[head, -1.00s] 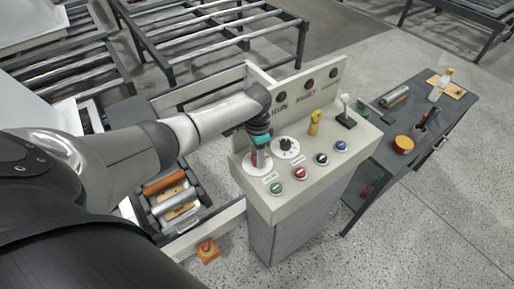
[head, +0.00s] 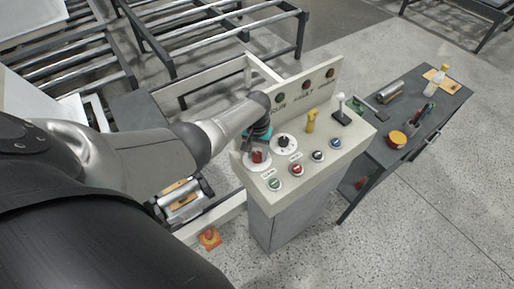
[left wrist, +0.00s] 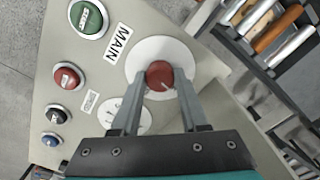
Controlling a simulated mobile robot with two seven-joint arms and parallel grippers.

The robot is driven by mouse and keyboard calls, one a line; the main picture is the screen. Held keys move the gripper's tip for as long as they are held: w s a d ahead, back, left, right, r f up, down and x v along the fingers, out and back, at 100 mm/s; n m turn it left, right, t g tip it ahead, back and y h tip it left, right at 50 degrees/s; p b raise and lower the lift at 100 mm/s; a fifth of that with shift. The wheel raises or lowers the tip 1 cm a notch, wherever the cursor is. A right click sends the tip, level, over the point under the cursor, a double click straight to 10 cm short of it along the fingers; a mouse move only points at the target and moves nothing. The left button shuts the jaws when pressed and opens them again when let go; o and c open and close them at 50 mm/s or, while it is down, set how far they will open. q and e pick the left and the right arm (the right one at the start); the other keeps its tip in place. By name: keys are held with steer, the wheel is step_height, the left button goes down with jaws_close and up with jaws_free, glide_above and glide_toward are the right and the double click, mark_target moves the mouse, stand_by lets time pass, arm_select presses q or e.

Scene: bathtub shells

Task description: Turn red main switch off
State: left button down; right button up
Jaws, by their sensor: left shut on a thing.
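The red main switch (head: 258,155) is a round knob on a white disc at the left end of the control panel's sloped top. In the left wrist view the knob (left wrist: 160,74) carries a small pale mark, and a "MAIN" label (left wrist: 117,43) lies beside its disc. My left gripper (head: 257,147) is over the knob. In the left wrist view its two grey fingers (left wrist: 160,80) are shut on the knob, one on each side. My right gripper is in neither view.
A black dial (head: 284,142), a yellow handle (head: 311,121) and a lever (head: 340,108) stand close by on the panel. Green (head: 274,184), red (head: 296,170), black and blue buttons line its front. A dark workbench (head: 420,120) with tools stands to the right.

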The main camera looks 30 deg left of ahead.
mark_target(257, 155)
arm_select(q)
steer(key=shift+n+p, duration=0.3)
steer(key=shift+n, duration=0.8)
steer(key=shift+w, duration=0.1)
steer(key=shift+c, duration=2.1)
jaws_free()
steer(key=shift+r+p, duration=0.8)
steer(key=shift+r, duration=0.95)
step_height(257, 155, up, 12)
steer(key=shift+f, duration=0.15)
